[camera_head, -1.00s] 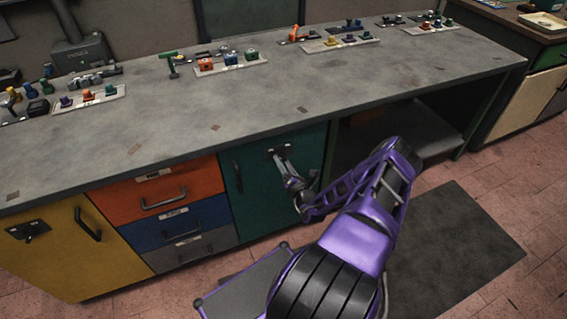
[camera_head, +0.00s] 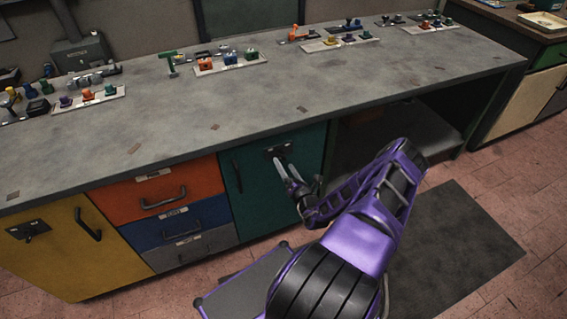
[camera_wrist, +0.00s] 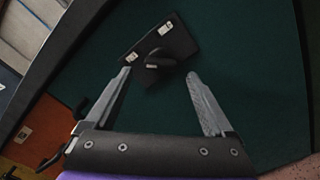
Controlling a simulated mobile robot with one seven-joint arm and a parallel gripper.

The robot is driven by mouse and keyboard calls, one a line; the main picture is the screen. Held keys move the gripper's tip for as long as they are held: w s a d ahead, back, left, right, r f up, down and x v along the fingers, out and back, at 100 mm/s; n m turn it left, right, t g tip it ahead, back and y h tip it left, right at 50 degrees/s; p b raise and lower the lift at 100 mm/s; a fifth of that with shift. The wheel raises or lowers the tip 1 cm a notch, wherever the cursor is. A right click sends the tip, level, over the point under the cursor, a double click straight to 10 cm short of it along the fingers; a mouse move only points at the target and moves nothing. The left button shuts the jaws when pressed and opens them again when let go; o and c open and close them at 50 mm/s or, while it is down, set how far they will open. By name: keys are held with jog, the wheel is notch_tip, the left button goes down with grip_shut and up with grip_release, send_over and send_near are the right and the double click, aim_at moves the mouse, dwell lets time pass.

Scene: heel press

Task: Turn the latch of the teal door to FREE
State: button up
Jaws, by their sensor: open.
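The teal door (camera_head: 258,195) is shut in the front of the bench; it fills most of the wrist view (camera_wrist: 255,60). Its latch is a dark knob (camera_wrist: 160,62) on a black plate (camera_wrist: 172,46) with two small white labels, too small to read. In the head view the latch plate (camera_head: 279,150) is at the door's upper right, partly behind my fingers. My gripper (camera_head: 285,169) is open and empty in front of the latch. In the wrist view the knob lies ahead of and between the two fingertips (camera_wrist: 158,76), apparently apart from both.
A vertical dark handle (camera_head: 237,176) is on the teal door's left side. Orange, blue and grey drawers (camera_head: 190,200) and a yellow door (camera_head: 70,250) with its own latch stand to the left. An open bay (camera_head: 400,130) lies right. Several small fixtures line the benchtop's back.

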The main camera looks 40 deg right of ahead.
jog(key=v, duration=1.5)
jog(key=shift+d, duration=0.1)
